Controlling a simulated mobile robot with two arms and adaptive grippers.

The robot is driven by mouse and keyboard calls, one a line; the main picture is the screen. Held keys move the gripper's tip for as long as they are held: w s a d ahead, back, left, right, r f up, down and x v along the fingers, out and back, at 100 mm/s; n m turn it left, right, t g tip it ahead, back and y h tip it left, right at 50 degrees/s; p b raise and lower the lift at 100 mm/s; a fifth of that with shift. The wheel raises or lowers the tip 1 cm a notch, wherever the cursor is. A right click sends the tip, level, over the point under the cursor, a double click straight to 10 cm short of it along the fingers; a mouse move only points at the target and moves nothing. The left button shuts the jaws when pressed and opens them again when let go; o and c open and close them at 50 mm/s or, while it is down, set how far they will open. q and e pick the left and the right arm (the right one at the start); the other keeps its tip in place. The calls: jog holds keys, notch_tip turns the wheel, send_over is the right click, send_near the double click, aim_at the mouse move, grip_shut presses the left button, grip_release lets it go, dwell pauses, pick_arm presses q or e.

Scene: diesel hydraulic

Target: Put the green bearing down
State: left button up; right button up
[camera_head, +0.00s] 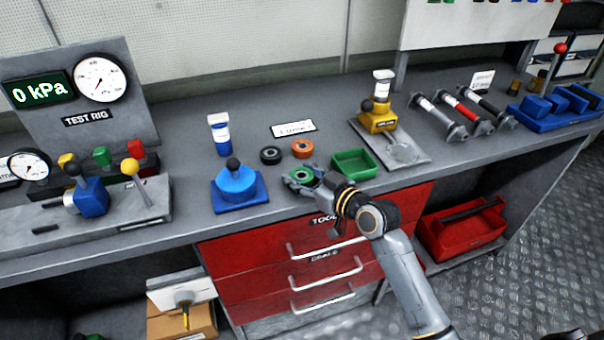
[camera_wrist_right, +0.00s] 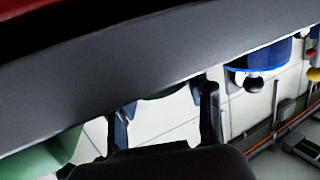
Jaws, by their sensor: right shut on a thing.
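The green bearing (camera_head: 301,176) is at the front of the grey bench top, between the fingers of my right gripper (camera_head: 304,182). That gripper is shut on it, and the fingers hide part of the ring. I cannot tell whether the bearing touches the bench. In the right wrist view my right gripper's two fingers (camera_wrist_right: 164,115) show, with only a sliver of green (camera_wrist_right: 165,93) between them. My left gripper is in neither view.
A black ring (camera_head: 271,155) and an orange ring (camera_head: 302,148) lie just behind. A green tray (camera_head: 355,163) is close on the right, a blue fixture (camera_head: 238,184) on the left. Red drawers (camera_head: 270,255) sit below the bench edge. Some bench top between fixture and gripper is clear.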

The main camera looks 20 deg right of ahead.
jog(key=shift+f, duration=0.15)
jog(key=o, duration=1.2)
